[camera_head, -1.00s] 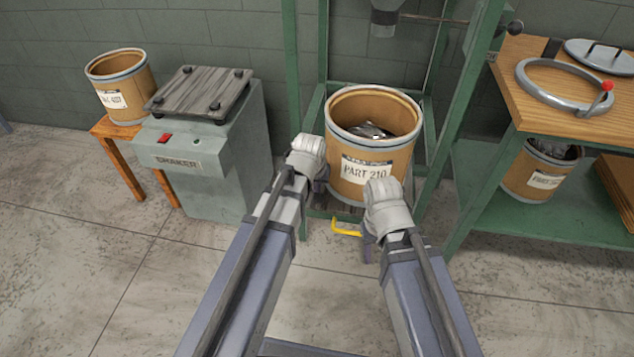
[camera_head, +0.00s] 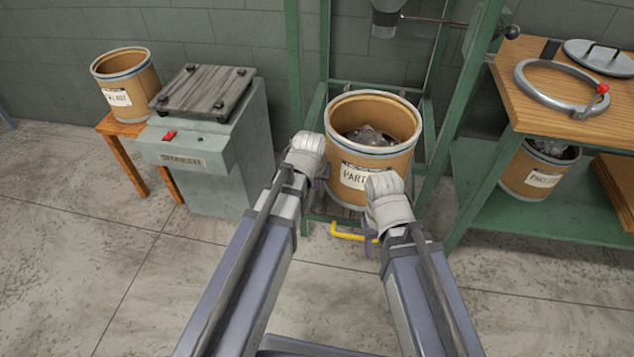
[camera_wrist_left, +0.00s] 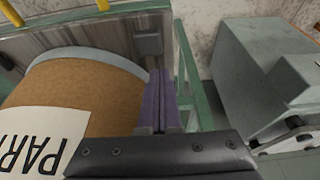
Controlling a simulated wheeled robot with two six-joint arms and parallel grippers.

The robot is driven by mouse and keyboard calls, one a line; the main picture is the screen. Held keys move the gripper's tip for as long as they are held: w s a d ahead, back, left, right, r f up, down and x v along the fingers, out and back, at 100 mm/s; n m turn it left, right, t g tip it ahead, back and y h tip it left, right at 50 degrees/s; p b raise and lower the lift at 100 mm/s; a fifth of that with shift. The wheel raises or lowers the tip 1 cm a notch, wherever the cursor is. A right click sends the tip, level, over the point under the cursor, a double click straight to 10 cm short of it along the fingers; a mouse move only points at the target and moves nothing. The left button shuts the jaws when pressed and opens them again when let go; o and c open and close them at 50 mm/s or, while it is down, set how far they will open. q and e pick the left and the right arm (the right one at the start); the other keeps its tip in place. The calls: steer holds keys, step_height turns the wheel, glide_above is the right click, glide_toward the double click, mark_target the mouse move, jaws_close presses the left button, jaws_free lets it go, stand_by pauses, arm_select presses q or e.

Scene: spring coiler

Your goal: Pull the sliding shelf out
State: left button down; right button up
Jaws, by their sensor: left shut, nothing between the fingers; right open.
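The sliding shelf shows in the left wrist view as a worn grey board (camera_wrist_left: 105,32) under a cardboard drum (camera_head: 375,160) labelled PART. The shelf's yellow handle (camera_head: 346,233) sticks out at the front, low under the drum. Two yellow handle parts also show at the top edge of the left wrist view (camera_wrist_left: 11,12). My left gripper (camera_head: 319,196) is shut and empty, beside the drum's left side; its purple fingers (camera_wrist_left: 157,105) are together. My right gripper (camera_head: 370,245) is open, at the handle's right end. Whether it touches the handle is unclear.
Green frame posts (camera_head: 462,120) stand around the drum. A grey shaker (camera_head: 205,160) stands to the left, with another drum (camera_head: 125,85) on a wooden stand. A workbench (camera_head: 560,95) is on the right. The floor in front is clear.

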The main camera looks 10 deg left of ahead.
arm_select(q)
steer(key=p+v, duration=0.6)
steer(key=v, duration=0.1)
steer(key=shift+r, duration=0.2)
steer(key=s+d+f+m+g+y, duration=0.1)
steer(key=s+d+m+g, duration=0.45)
steer(key=s, duration=0.85)
step_height(320, 180, up, 16)
steer(key=d+n+t+p, duration=0.1)
steer(key=p, duration=1.5)
steer(key=shift+s+d+n, duration=0.35)
steer(key=shift+d, duration=0.05)
steer(key=shift+s+t, duration=0.1)
steer(key=shift+t, duration=0.15)
